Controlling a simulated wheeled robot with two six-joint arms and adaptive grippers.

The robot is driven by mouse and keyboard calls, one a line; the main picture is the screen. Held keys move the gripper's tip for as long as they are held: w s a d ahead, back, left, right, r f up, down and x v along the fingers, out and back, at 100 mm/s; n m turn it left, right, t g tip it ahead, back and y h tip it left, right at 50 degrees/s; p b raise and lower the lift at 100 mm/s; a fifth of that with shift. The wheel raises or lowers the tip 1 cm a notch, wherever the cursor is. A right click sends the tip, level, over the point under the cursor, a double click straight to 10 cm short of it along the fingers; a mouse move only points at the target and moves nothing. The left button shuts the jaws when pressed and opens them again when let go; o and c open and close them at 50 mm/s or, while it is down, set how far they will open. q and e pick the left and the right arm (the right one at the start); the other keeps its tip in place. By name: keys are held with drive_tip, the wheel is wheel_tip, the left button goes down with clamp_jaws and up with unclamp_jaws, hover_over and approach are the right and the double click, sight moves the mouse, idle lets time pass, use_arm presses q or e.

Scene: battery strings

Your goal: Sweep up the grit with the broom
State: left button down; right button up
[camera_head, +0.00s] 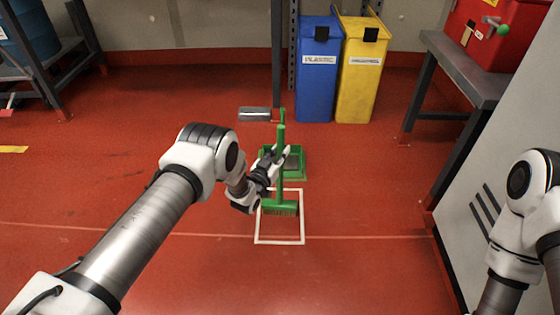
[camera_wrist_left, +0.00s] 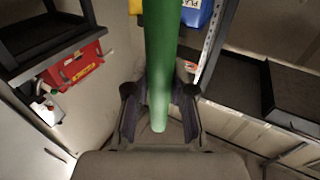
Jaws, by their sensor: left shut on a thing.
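The green broom (camera_head: 280,187) stands nearly upright, with its bristle head low inside a white square outline (camera_head: 303,218) on the red floor. My left gripper (camera_head: 277,164) is shut on the broom's handle, about midway up. In the left wrist view the green handle (camera_wrist_left: 160,60) runs between the two dark fingers of my left gripper (camera_wrist_left: 160,104). A green dustpan (camera_head: 298,173) lies on the floor just behind the broom, partly hidden by the handle and gripper. I cannot make out any grit. My right gripper is out of view; only part of its arm shows.
A blue bin (camera_head: 317,85) and a yellow bin (camera_head: 359,85) stand at the back wall. A silver metal item (camera_head: 255,115) lies behind the dustpan. A grey bench (camera_head: 466,72) and a pale cabinet (camera_head: 500,165) bound the right.

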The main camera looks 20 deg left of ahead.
use_arm(q)
drive_tip(key=shift+w, duration=0.2)
drive_tip(key=w+b, duration=0.1)
drive_tip(key=w+a+b, duration=0.1)
drive_tip(key=shift+w+f+b, duration=0.1)
drive_tip(key=shift+w+b, duration=0.2)
drive_tip(key=shift+w, duration=0.2)
use_arm(e)
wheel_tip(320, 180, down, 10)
drive_tip(key=b, duration=0.7)
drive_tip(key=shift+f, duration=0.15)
use_arm(q)
drive_tip(key=w+a+r+p, duration=0.1)
drive_tip(key=w+r+p, duration=0.1)
drive_tip(key=w, duration=0.4)
drive_tip(key=shift+a+r, duration=0.35)
drive_tip(key=shift+r, duration=0.35)
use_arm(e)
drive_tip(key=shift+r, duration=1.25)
use_arm(q)
drive_tip(key=shift+r, duration=0.1)
